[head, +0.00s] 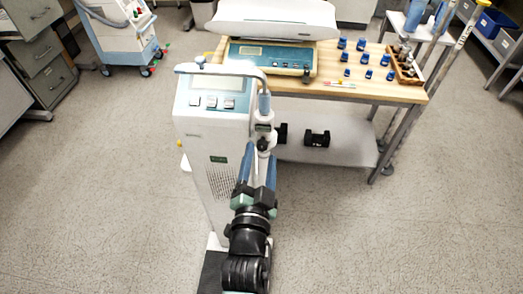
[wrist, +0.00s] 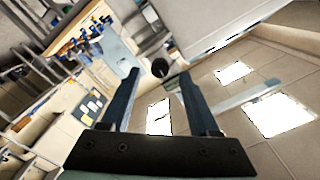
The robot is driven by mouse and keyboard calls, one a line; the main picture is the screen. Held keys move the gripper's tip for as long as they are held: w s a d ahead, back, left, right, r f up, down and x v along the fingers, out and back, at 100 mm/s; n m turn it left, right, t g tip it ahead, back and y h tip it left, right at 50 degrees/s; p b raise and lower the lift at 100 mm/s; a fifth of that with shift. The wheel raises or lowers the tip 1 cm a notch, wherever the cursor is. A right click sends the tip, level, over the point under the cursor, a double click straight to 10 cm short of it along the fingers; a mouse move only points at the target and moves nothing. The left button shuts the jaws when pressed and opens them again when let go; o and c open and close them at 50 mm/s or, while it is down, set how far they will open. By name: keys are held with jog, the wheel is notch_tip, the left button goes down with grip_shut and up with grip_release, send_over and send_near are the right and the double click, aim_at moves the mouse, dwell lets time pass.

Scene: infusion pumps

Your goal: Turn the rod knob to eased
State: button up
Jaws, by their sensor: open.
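A tall white pump (head: 213,135) with a display and several buttons stands in the middle of the head view. A small black round knob (head: 263,145), which looks like the rod knob, is on its right side below a grey clamp-like part (head: 264,120). My gripper (head: 258,160) is just below and in front of it, with its blue fingers apart. In the wrist view the dark knob (wrist: 160,68) shows between and beyond the fingertips of my gripper (wrist: 158,76). The fingers do not appear to touch it. Its turn setting cannot be read.
A wooden-topped cart (head: 385,92) behind the pump carries a scale (head: 270,58), several blue-capped bottles (head: 347,57) and a wooden rack (head: 405,68). A black object (head: 317,139) lies on its lower shelf.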

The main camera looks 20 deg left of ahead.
jog(key=shift+x, duration=1.05)
grip_shut()
